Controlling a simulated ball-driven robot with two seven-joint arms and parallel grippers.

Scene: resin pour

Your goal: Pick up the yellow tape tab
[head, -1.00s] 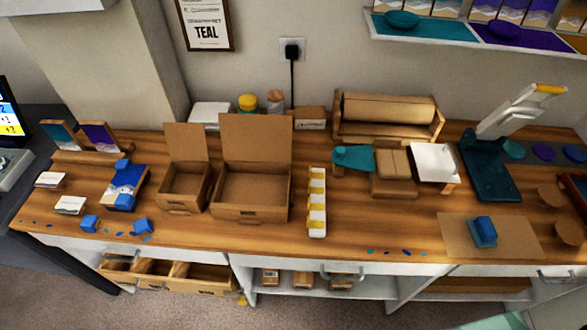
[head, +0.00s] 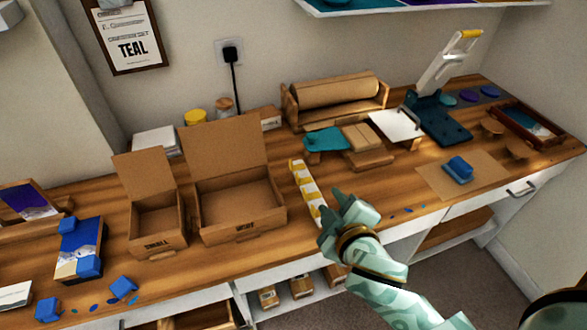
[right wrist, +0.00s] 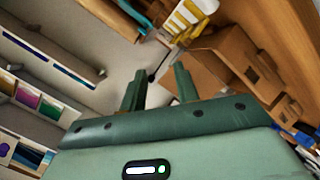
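Several yellow tape tabs (head: 305,181) sit along a white strip-shaped holder (head: 314,198) near the middle of the table. The holder also shows at the top of the right wrist view (right wrist: 186,20), with yellow tabs on it. My right gripper (head: 333,205) is at the near end of the holder in the head view and partly hides it. In the right wrist view its two fingers (right wrist: 158,85) stand apart with nothing between them. I cannot tell whether it touches the holder. My left gripper is not in view.
Open cardboard boxes, a small one (head: 158,220) and a larger one (head: 238,205), stand left of the holder. A teal piece (head: 325,139) and a cardboard stack (head: 368,158) lie behind right. A brown mat (head: 435,181) carries a blue block (head: 458,168). Bare wood lies right of the holder.

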